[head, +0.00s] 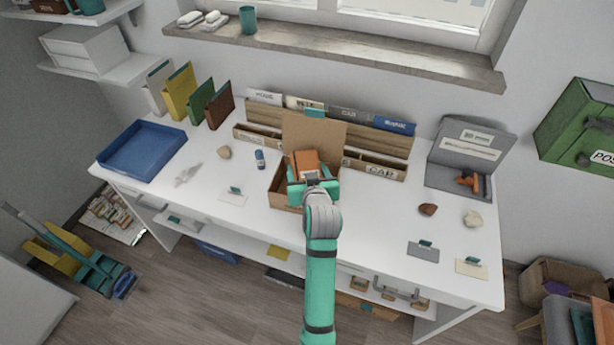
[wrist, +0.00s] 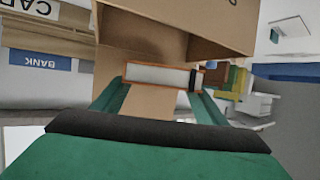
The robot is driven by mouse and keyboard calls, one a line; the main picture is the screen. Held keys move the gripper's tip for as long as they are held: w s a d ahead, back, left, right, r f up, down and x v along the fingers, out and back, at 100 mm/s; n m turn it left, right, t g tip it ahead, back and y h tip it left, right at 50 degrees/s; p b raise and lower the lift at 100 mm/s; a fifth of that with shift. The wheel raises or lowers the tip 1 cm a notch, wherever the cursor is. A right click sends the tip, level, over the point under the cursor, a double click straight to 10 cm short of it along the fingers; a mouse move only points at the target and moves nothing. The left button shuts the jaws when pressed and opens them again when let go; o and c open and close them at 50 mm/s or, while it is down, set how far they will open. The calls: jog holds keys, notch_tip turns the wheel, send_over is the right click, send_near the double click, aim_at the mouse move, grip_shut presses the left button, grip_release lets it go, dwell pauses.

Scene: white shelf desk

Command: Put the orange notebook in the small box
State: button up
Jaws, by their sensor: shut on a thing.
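The orange notebook (head: 304,163) is at my gripper (head: 314,185) in the head view, over the small box. In the wrist view the notebook (wrist: 160,77) shows edge-on, with pale pages and an orange cover, between the two green fingers. My gripper (wrist: 158,98) is shut on it. The small box (head: 288,193) is brown cardboard, open, with its lid raised at the back. It stands on the white desk in front of the wooden sorter. My gripper and arm hide part of the box, and I cannot tell how deep the notebook sits.
The wooden sorter (head: 378,168) with labelled slots stands close behind the box. A blue tray (head: 145,148) lies at the left. A grey open case (head: 460,176) stands at the right. Stones and small cards lie about. The desk (head: 375,214) is clear just right of the box.

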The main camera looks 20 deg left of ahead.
jog(key=shift+w+f, duration=0.15)
jog(key=shift+f, duration=0.6)
jog(key=shift+w+f, duration=0.1)
jog(key=shift+f, duration=0.6)
jog(key=shift+s+a, duration=0.1)
jog(key=shift+a, duration=0.05)
jog(key=shift+f, duration=0.2)
jog(key=o, duration=1.3)
jog(key=shift+c, duration=0.2)
jog(key=shift+d, duration=0.2)
